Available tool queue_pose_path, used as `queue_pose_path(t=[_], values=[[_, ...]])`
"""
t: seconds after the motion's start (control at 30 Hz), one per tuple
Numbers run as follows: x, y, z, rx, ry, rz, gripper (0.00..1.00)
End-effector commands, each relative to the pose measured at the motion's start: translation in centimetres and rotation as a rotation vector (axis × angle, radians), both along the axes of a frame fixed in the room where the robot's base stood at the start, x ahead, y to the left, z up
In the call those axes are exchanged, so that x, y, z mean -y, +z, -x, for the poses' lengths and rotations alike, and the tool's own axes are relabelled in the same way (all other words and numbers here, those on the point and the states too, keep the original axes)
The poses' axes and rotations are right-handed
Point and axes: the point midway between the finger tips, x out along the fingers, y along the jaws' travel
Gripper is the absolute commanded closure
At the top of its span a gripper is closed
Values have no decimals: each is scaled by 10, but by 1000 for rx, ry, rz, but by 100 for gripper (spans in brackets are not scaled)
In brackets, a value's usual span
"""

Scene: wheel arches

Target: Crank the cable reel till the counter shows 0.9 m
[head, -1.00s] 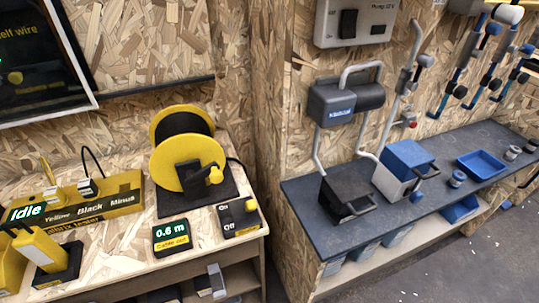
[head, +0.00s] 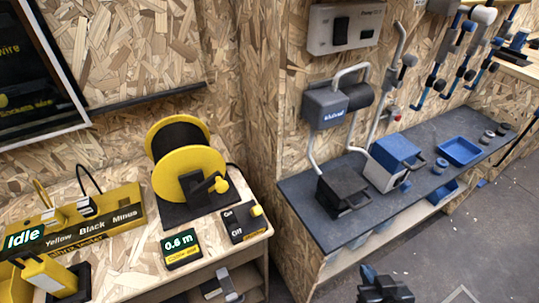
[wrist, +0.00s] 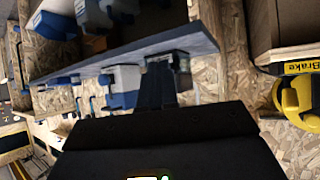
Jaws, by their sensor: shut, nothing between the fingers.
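The cable reel (head: 176,135) has yellow flanges and a dark drum, and stands on a black base on the wooden bench at left. Its black crank ends in a yellow knob (head: 222,185), at the reel's lower right. The counter (head: 181,248) in front of the reel reads 0.6 m. My gripper (head: 370,272) shows at the bottom of the head view, right of the bench and well apart from the reel. In the wrist view my gripper (wrist: 158,85) is dark, shut and empty.
A tester (head: 85,225) reading Idle stands at left. A dark shelf (head: 330,225) with blue and grey items runs along the right wall. The wrist view shows a yellow part (wrist: 298,95) below a Brake label.

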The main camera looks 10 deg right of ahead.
Motion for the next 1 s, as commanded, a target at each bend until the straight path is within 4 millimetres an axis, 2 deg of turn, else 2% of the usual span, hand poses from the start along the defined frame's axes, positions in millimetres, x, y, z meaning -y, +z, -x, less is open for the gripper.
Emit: queue_pose_path(t=[0.03,0.2,0.37,0.53,0.77,0.97,1.0], values=[[-3,4,-23,-5,-29,-7,100],[-12,8,-86,-43,-162,-36,100],[-32,21,-138,-76,-297,-78,100],[-63,44,-182,-107,-436,-130,100],[-129,90,-227,-160,-633,-216,100],[-204,145,-247,-221,-803,-289,100],[-221,159,-249,-235,-836,-304,100]])
